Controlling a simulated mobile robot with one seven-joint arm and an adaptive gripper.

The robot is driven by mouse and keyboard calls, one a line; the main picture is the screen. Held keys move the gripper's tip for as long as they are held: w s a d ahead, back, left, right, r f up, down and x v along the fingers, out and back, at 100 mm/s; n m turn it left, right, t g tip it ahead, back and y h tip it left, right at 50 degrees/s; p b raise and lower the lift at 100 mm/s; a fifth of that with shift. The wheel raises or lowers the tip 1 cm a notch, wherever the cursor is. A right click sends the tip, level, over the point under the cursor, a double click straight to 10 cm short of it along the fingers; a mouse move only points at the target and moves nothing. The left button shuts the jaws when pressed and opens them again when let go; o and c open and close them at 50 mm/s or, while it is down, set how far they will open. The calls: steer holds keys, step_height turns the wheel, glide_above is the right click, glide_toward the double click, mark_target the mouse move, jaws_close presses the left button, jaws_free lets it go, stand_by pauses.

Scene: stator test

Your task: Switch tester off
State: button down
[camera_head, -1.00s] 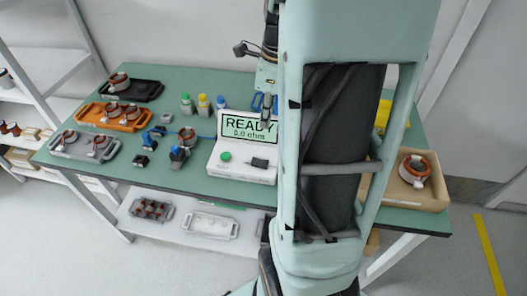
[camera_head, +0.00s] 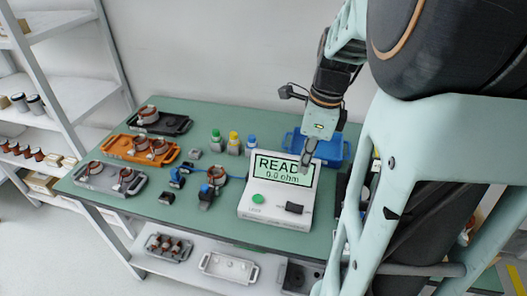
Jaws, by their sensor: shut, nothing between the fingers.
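The tester (camera_head: 272,216) is a white box on the green table, right of its middle. Its screen (camera_head: 284,167) is lit green and shows "READY", partly covered, and "0.0 ohm". A round green button (camera_head: 258,199) sits at the left of its front panel, and a black switch or knob (camera_head: 294,208) at the right. My gripper (camera_head: 306,166) is shut and empty, pointing down in front of the screen's right part in the picture. I cannot tell its height above the tester.
Orange (camera_head: 119,149), grey (camera_head: 101,184) and black (camera_head: 172,124) trays stand at the left. Bottles (camera_head: 234,144) and a blue bin (camera_head: 335,153) are behind the tester. A blue clamp device with a copper stator (camera_head: 217,176) stands left of it. My arm hides the table's right side.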

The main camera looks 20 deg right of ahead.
mark_target(295, 207)
steer(key=shift+f, duration=0.15)
steer(key=f, duration=0.4)
steer(key=a+f+b, duration=0.1)
steer(key=f, duration=0.8)
steer(key=shift+w+a+f, duration=0.15)
steer(key=shift+w+a, duration=0.05)
steer(key=shift+w, duration=0.2)
steer(key=shift+f, duration=0.2)
steer(key=shift+w+a+f, duration=0.1)
steer(key=shift+a+f, duration=0.1)
steer(key=shift+f, duration=0.15)
steer(key=shift+d, duration=0.15)
steer(key=shift+s+d+r, duration=0.1)
steer(key=shift+s+d, duration=0.35)
steer(key=shift+d, duration=0.15)
